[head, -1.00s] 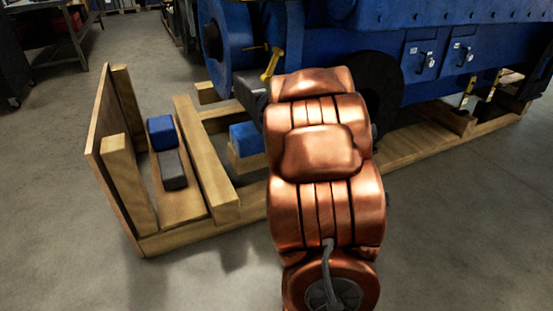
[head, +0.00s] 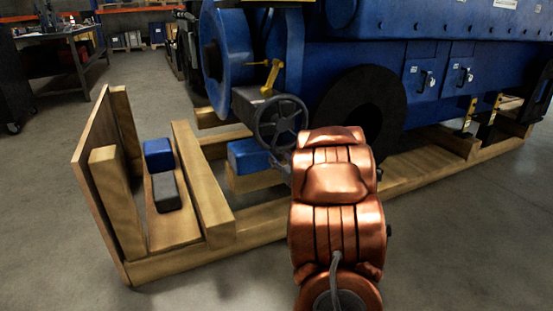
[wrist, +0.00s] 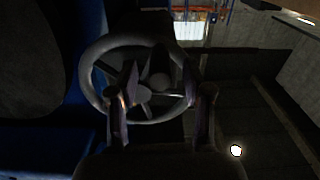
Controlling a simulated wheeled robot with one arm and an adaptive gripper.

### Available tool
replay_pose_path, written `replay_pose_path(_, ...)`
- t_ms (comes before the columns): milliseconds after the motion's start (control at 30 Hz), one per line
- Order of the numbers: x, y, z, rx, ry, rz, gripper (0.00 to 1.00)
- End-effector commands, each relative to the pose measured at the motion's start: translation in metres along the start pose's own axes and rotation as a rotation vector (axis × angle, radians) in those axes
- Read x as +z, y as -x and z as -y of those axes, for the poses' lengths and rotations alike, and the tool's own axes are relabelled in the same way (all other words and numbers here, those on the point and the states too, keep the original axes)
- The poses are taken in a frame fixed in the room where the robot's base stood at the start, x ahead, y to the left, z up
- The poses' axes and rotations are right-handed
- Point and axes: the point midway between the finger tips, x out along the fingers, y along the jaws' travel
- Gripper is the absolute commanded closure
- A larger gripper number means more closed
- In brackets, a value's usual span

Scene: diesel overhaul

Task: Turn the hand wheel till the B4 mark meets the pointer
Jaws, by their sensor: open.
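The hand wheel (head: 281,121) is a dark spoked ring on a grey housing (head: 250,103) at the side of the blue engine. A yellow pointer-like piece (head: 270,76) stands above the housing. The B4 mark cannot be read in either view. In the wrist view the hand wheel (wrist: 101,48) fills the middle, with its hub and spokes between my fingers. My gripper (wrist: 158,84) is open, its two fingers apart in front of the wheel; I cannot tell whether they touch it. In the head view my copper arm hides most of the gripper.
A wooden pallet frame (head: 220,215) runs along the floor below the engine, with an upright panel (head: 92,150) at left. A blue block (head: 158,153) and a grey block (head: 166,191) lie on it. A black round disc (head: 375,105) is right of the wheel. Floor in front is clear.

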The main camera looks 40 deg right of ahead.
Motion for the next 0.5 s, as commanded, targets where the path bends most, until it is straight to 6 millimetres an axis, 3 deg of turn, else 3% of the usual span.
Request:
replay_pose_path(233, 0.001, -0.028, 0.001, -0.001, 0.001, -0.002, 0.5)
replay_pose_path(500, 0.001, -0.038, 0.0, 0.002, -0.001, 0.002, 0.5)
